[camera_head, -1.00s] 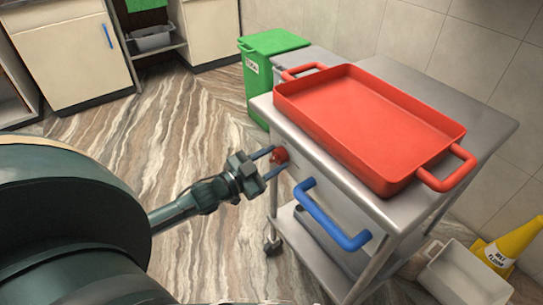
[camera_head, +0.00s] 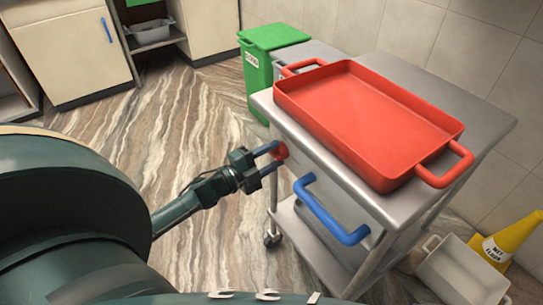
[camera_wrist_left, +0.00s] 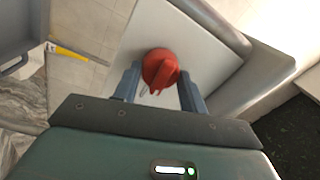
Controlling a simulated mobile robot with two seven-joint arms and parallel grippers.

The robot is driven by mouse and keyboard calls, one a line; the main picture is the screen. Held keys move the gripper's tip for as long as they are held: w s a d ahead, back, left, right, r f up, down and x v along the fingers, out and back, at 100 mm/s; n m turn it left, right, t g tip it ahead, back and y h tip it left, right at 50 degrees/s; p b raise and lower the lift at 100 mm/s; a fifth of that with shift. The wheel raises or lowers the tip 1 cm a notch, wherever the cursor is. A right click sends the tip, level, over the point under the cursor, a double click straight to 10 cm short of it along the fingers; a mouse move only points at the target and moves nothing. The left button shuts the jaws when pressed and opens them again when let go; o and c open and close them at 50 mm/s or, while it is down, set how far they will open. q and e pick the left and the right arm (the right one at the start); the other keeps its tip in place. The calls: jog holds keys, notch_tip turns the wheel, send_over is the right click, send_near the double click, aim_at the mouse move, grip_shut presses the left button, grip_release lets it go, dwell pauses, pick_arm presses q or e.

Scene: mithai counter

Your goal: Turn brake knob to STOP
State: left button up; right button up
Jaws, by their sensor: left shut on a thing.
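The red brake knob (camera_head: 281,151) sits on the side panel of the steel cart (camera_head: 489,132), near its left corner. My left gripper (camera_head: 277,157) has its two fingers at the knob and is shut on it. In the left wrist view the round red knob (camera_wrist_left: 160,68), with a raised grip bar, lies between the fingertips of my left gripper (camera_wrist_left: 160,85). A thin dark mark shows on the pale panel just below the knob; any STOP lettering is not readable. My right gripper is not in view.
A red tray (camera_head: 365,110) stands on the cart top. A blue handle (camera_head: 330,212) juts from the cart side, right of the knob. Green (camera_head: 262,70) and grey bins stand behind the cart. A yellow wet-floor sign (camera_head: 508,243) and a pale tub (camera_head: 455,270) are at lower right.

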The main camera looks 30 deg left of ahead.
pick_arm(q)
jog(key=shift+m, duration=0.7)
jog(key=o, duration=1)
jog(key=v, duration=1.3)
jog(key=shift+s+a+f+p, duration=0.1)
jog(key=shift+p, duration=0.3)
